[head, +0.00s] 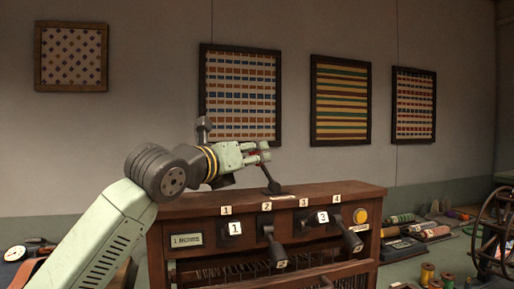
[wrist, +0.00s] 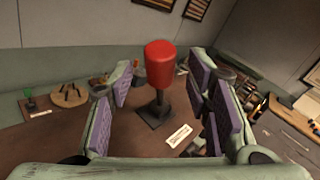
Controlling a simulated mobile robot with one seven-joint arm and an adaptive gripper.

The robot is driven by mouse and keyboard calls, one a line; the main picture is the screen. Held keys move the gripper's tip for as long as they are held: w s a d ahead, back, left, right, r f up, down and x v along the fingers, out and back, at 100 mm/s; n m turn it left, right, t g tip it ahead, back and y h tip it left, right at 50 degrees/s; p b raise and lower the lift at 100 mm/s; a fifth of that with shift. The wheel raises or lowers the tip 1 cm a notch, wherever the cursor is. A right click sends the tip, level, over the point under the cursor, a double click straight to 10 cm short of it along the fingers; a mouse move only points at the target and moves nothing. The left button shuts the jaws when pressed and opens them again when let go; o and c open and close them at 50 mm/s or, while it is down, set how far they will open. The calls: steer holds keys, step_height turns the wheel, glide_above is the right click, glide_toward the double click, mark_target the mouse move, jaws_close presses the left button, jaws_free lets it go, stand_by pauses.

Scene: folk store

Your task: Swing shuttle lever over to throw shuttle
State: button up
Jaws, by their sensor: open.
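The shuttle lever stands on top of the dark wooden loom cabinet (head: 300,202), with a black base and stem (head: 271,182). Its red knob (wrist: 159,64) is clear in the wrist view; in the head view it is mostly hidden by the fingers. My gripper (head: 264,152) is open at the knob's height. In the wrist view the purple-padded fingers stand on either side of the knob, with a visible gap on each side. A small label plate (wrist: 179,136) lies beside the lever's base.
The cabinet front has black levers, among them one (head: 274,247) below tag 2 and one (head: 347,237) at the right, plus a yellow button (head: 361,215). Spools and yarn (head: 405,232) lie at the right, near a dark spoked wheel (head: 493,232). Framed textiles (head: 240,93) hang behind.

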steer(key=shift+p+x, duration=0.4)
steer(key=shift+x, duration=1.15)
steer(key=shift+c, duration=0.2)
jaws_close()
